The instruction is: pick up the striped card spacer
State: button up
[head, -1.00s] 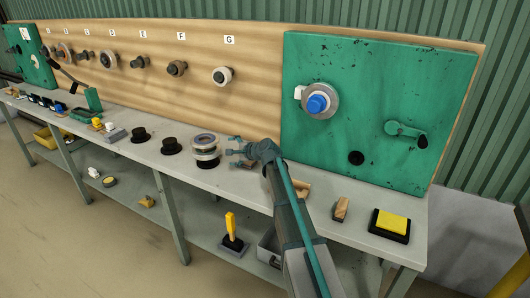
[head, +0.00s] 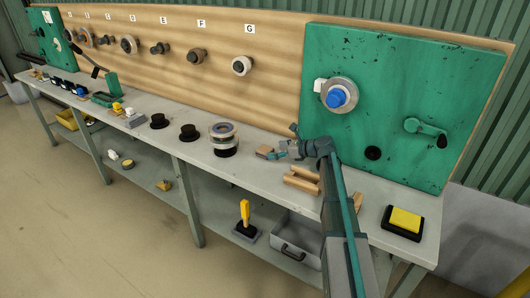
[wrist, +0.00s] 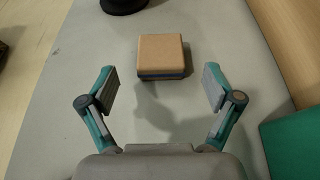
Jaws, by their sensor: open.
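The striped card spacer is a tan, square, card-brown block with a blue band low on its near side. It lies on the grey bench in the wrist view (wrist: 161,55), upright and alone, and shows small in the head view (head: 264,151). My gripper (wrist: 159,85) is open and empty. In the wrist view its two fingers point toward the spacer, one to each side, with the spacer ahead of them and clear space between. In the head view my gripper (head: 284,146) is just right of the spacer. The height gap is hard to tell.
A stack of coils (head: 223,137) on a black base stands left of the spacer. Wooden cradle pieces (head: 302,181) lie in front of my gripper. A yellow-topped black pad (head: 404,222) sits at the bench's right end. The green panel (head: 400,90) rises behind.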

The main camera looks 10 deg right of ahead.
aim_at(267, 149)
jog(key=shift+p+x, duration=0.45)
jog(key=shift+x, duration=2.6)
jog(key=c, duration=1)
